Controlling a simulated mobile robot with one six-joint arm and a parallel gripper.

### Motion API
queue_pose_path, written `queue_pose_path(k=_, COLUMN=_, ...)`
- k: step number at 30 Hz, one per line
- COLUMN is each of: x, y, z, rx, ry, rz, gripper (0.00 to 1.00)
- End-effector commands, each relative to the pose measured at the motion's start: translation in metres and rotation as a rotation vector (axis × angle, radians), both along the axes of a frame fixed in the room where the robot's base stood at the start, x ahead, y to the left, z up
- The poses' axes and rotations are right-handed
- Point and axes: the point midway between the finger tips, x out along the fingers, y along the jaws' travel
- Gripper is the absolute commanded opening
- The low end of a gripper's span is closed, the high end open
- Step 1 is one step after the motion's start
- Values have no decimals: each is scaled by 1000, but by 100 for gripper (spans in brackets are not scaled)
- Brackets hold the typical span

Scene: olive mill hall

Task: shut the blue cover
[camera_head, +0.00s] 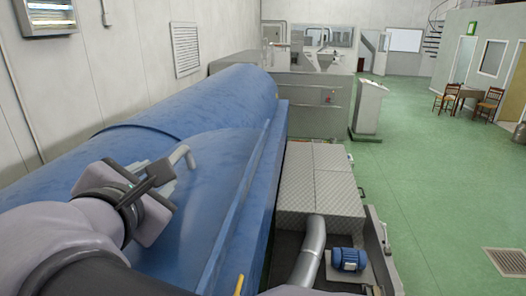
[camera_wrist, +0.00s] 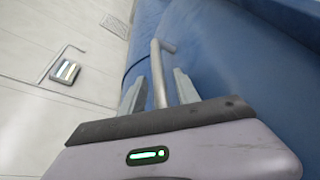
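The blue cover (camera_head: 215,165) is a large curved sheet on a long blue machine body at the left of the head view. It also shows in the wrist view (camera_wrist: 225,70). I cannot tell how far it stands open. A grey metal bar handle (camera_head: 183,154) with a bent end sticks out from the cover. My gripper (camera_head: 165,172) is at this handle, at the lower left of the head view. In the wrist view, the handle (camera_wrist: 158,75) lies between the two fingers of my gripper (camera_wrist: 159,88), with narrow gaps at both sides.
A checker-plate metal box (camera_head: 318,190), a bent grey pipe (camera_head: 310,250) and a blue motor (camera_head: 348,259) stand right of the machine. A white wall (camera_head: 120,60) runs close along the left. The green floor (camera_head: 430,190) is open at the right.

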Motion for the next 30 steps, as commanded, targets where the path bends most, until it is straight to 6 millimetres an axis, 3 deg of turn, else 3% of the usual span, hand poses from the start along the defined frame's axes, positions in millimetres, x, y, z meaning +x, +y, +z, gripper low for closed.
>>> queue_pose_path(k=2, x=0, y=0, z=0, rx=0, ry=0, rz=0, gripper=38)
queue_pose_path(k=8, x=0, y=0, z=0, rx=0, ry=0, rz=0, gripper=0)
queue_pose_path(k=30, x=0, y=0, z=0, rx=1, ry=0, rz=0, gripper=0)
